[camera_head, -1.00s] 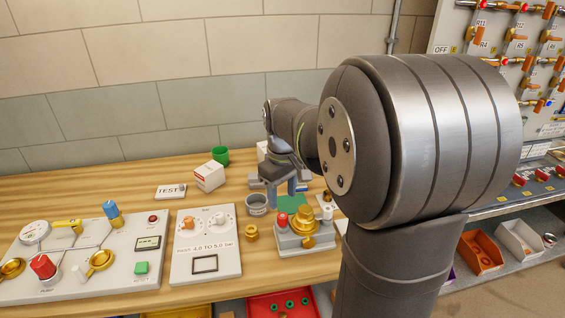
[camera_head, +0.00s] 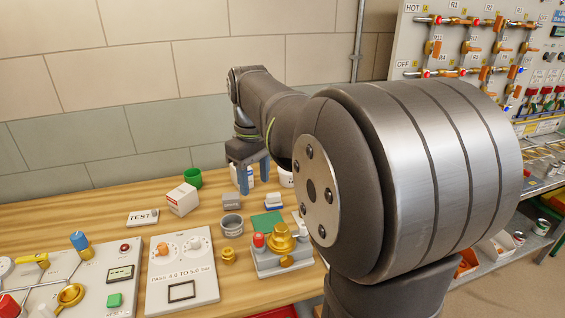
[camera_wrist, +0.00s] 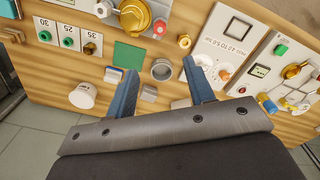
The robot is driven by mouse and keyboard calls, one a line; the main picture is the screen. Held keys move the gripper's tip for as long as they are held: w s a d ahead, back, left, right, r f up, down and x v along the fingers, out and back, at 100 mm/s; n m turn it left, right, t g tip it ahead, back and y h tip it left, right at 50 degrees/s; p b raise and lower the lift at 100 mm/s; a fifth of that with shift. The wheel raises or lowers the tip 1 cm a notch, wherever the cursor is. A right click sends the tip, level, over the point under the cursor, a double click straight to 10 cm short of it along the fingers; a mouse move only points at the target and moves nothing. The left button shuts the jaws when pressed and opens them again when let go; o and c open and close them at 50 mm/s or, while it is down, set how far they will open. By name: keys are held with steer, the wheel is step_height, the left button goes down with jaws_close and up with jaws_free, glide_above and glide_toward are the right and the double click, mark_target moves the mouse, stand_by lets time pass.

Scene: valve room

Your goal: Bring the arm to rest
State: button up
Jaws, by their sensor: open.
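My gripper (camera_head: 248,180) is raised above the back part of the wooden bench (camera_head: 120,248), in front of the wall. Its two blue-grey fingers point down. In the wrist view my gripper (camera_wrist: 163,88) shows its fingers spread wide apart with nothing held between them. Below and beyond the fingers lie a grey metal cup (camera_wrist: 162,69) and small grey blocks. My own large arm joint hides the right part of the bench in the head view.
A brass valve fixture (camera_head: 283,243), a PASS gauge panel (camera_head: 182,272), a white box (camera_head: 182,199) and a green cup (camera_head: 193,178) stand on the bench. A valve board (camera_head: 480,45) hangs at the right. Air above the bench's left is clear.

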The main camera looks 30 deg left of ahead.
mark_target(259, 235)
step_height(259, 235, down, 18)
steer(key=shift+r, duration=0.25)
stand_by(0.5)
